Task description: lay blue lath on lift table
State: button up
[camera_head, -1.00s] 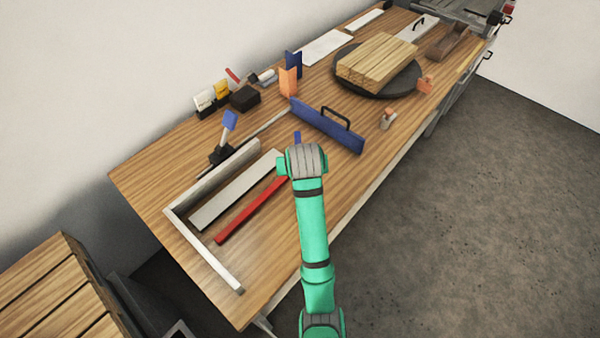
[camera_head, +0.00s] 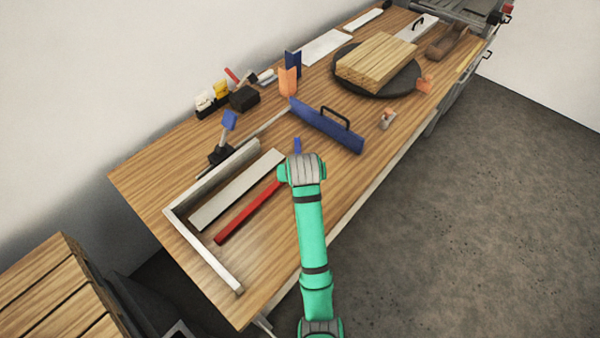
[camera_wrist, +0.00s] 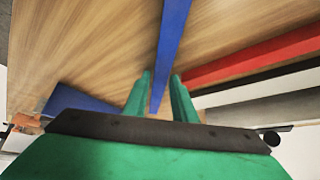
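The blue lath (camera_wrist: 171,45) runs lengthwise between the two fingers of my gripper (camera_wrist: 161,78) in the wrist view, with the fingertips close along both sides. My gripper looks shut on it. In the head view only a short blue end of the lath (camera_head: 297,145) shows past the wrist; my arm hides the rest. The gripper is over the wooden bench (camera_head: 270,270), and its height above the top is hard to tell. I cannot tell which thing is the lift table.
A red lath (camera_head: 248,213) and a pale lath (camera_head: 236,190) lie left of my wrist, inside a pale corner frame (camera_head: 205,262). A blue board with a handle (camera_head: 322,128) stands beyond. A dark round plate (camera_head: 405,88) bears a wooden block (camera_head: 375,60). A slatted wooden platform (camera_head: 55,295) is at lower left.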

jog(key=shift+r, duration=0.25)
jog(key=v, duration=1.1)
jog(key=shift+s+r, duration=0.2)
jog(key=shift+r, duration=0.15)
jog(key=shift+s, duration=0.1)
